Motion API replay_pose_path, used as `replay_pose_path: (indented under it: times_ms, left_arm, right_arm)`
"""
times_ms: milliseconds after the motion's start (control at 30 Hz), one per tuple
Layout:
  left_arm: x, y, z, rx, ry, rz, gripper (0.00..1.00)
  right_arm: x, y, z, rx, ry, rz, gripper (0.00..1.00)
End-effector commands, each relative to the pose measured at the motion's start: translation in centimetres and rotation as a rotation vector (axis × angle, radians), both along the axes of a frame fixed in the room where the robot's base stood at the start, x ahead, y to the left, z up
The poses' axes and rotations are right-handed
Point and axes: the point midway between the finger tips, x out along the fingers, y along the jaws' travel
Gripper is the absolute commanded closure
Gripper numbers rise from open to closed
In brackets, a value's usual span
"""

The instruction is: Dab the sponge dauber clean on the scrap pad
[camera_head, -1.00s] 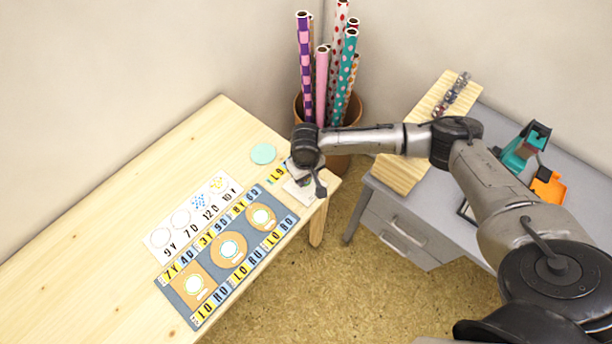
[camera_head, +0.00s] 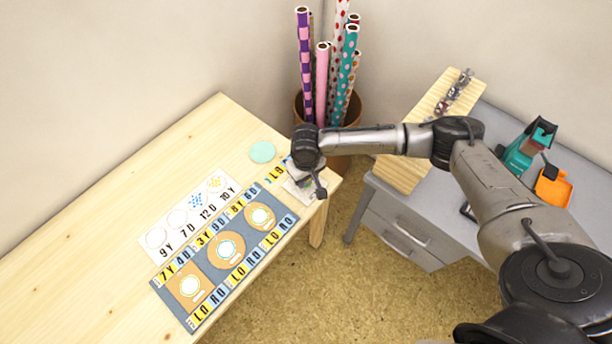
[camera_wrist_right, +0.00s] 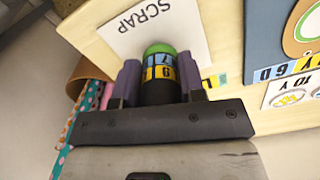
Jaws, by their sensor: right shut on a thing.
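My right gripper (camera_head: 306,178) points down at the right end of the wooden table. In the right wrist view it is shut on the sponge dauber (camera_wrist_right: 160,72), which has a dark body, a band of yellow and blue labels and a green tip. The scrap pad (camera_wrist_right: 127,28) is a white sheet printed SCRAP, directly beyond the green tip. I cannot tell whether the tip touches it. In the head view the gripper partly covers the scrap pad (camera_head: 293,192) and hides most of the dauber. My left gripper is not in view.
A blue-grey mat (camera_head: 222,250) with labels and round cards lies left of the pad, beside a white printed sheet (camera_head: 158,236). A mint disc (camera_head: 262,152) lies behind. A pot of wrapping rolls (camera_head: 340,105) and a grey drawer desk (camera_head: 400,235) stand nearby. The table's left is clear.

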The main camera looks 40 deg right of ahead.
Motion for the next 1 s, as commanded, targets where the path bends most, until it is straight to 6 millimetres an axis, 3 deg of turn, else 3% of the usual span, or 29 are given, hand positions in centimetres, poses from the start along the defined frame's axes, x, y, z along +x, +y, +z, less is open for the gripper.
replay_pose_path:
  times_ms: [1000]
  left_arm:
    - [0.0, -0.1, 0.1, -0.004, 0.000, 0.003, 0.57]
  right_arm:
    - [0.0, 0.0, -1.1, 0.000, 0.000, 0.000, 0.80]
